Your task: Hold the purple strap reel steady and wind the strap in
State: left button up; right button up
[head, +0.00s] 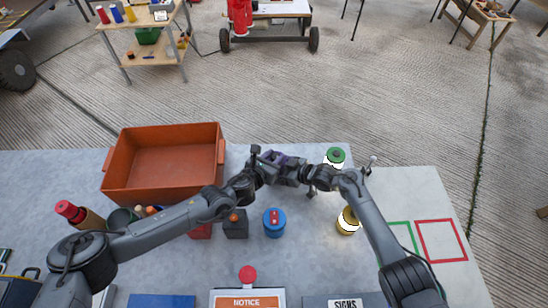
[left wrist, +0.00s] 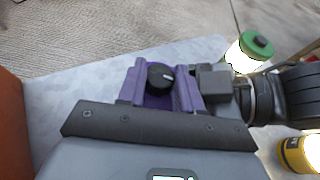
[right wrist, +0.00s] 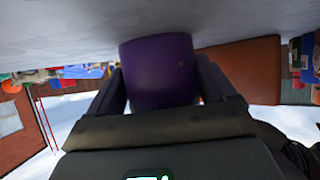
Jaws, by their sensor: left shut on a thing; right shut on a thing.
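The purple strap reel (head: 274,157) is held above the grey table between my two grippers. In the left wrist view the purple reel (left wrist: 187,90) shows a black round knob (left wrist: 160,78) facing the camera. My left gripper (head: 262,166) is shut on the reel. My right gripper (head: 290,172) meets it from the right; in the right wrist view the reel's rounded purple side (right wrist: 160,72) sits between its two dark fingers, which are shut on it. The right gripper also shows beside the reel in the left wrist view (left wrist: 212,84). I cannot make out the strap.
An orange bin (head: 160,187) stands behind my left arm. A notice board (head: 248,301) lies at the front. Bare table lies between the bin and grippers.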

pick_arm(q)
jog(key=shift+w+a+m+g+h, duration=0.1)
jog(key=shift+m+g+h, duration=0.6)
jog(key=shift+m+h, duration=0.3)
jog(key=o, duration=0.8)
jog(key=shift+a, duration=0.15)
jog(key=v, duration=1.2)
jog(key=shift+r, duration=0.1)
pick_arm(e)
jog(key=o, duration=0.6)
